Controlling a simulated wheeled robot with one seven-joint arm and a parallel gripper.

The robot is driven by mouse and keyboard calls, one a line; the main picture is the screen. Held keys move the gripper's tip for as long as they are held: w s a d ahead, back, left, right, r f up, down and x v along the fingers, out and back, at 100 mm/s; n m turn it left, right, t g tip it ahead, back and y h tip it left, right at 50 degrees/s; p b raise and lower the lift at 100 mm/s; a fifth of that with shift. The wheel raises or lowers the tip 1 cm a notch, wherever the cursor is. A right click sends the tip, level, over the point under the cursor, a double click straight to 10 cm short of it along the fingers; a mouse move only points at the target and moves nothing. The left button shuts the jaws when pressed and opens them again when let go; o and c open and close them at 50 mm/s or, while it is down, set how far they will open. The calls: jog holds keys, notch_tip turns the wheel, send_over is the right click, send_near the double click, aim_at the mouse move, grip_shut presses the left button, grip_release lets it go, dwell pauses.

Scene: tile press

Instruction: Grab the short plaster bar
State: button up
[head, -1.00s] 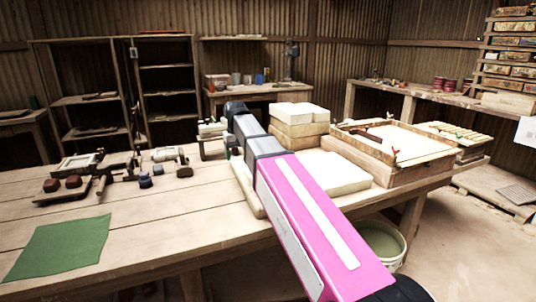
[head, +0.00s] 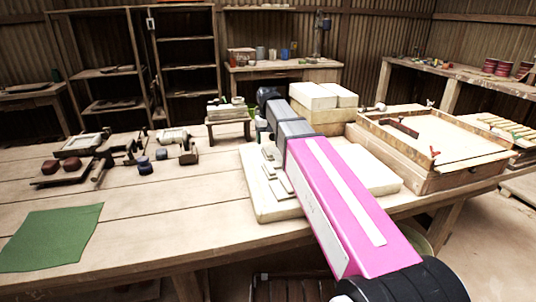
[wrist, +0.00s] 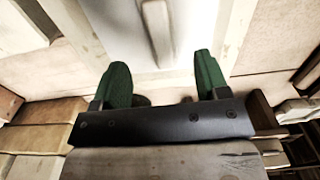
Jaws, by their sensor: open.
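Several pale plaster bars (head: 278,190) lie on the left part of a cream slab (head: 262,205) on the bench in the head view. They differ in length, but I cannot tell for sure which is the short one. In the wrist view my gripper (wrist: 160,66) is open, with two green fingers apart and nothing between them. One pale bar (wrist: 157,30) lies on the white slab beyond the fingertips, roughly in line with the gap, and runs up to the top edge of the picture. My pink arm covers the middle of the slab in the head view.
Cream blocks (head: 313,96) are stacked behind the slab. A wooden framed tray (head: 440,150) stands to its right. A small stool (head: 228,129) with stacked pieces is behind left. Tools and a green cloth (head: 50,236) lie at left, with bare bench between.

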aim_at(268, 149)
jog(key=shift+s+f, duration=0.15)
jog(key=shift+f, duration=2.75)
jog(key=c, duration=1)
